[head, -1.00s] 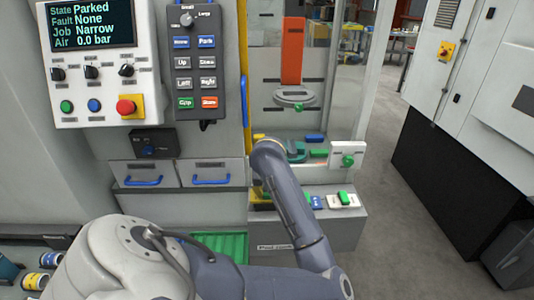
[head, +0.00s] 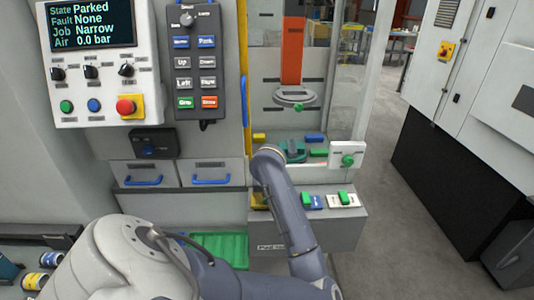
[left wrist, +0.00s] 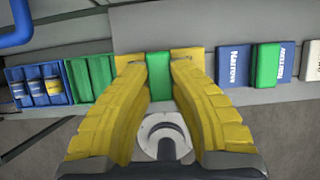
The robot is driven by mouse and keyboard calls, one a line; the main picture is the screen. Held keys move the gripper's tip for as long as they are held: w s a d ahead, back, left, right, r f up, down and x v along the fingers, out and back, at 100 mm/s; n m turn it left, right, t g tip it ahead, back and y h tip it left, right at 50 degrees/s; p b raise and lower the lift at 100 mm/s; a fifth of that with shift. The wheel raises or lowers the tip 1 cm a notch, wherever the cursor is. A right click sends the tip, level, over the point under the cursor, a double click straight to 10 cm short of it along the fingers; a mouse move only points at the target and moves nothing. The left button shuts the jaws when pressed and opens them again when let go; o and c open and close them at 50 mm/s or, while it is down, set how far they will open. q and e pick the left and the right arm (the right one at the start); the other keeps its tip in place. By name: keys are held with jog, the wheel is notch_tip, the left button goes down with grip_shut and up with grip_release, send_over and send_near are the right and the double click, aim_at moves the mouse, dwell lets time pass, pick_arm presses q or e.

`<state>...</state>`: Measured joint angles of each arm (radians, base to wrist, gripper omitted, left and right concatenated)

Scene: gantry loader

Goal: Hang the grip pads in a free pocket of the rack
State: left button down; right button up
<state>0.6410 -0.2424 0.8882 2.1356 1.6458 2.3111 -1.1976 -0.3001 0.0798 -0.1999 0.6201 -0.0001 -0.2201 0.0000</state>
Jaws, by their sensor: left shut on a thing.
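My left gripper (left wrist: 158,72) has yellow ribbed fingers shut on a green grip block (left wrist: 159,76). Yellow plates (left wrist: 188,56) show behind both fingertips, and the block appears to belong with them as the yellow grip pads. In the head view my left arm hides most of the gripper, with some yellow (head: 258,200) beside it at the rack. The pad rack (head: 335,232) is a grey box at the machine's front. To the right it holds blue Narrow pads (left wrist: 233,66) and white pads (left wrist: 312,60) with green grips. Whether the yellow pads are seated in a pocket is unclear.
A green tray (head: 220,250) lies left of the rack. The wrist view shows a blue crate (left wrist: 32,103) with cans. Above the rack are the loader's teal fixture (head: 296,148), a white box with a green knob (head: 347,156) and an orange ram (head: 292,55). Floor is clear at right.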

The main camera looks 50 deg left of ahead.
pick_arm(q)
jog(key=shift+f, duration=0.6)
jog(key=shift+f, duration=0.1)
jog(key=c, duration=1.2)
grip_release()
jog(key=shift+c, duration=0.2)
jog(key=v, duration=0.7)
jog(key=shift+r, duration=0.2)
jog(key=shift+d, duration=0.1)
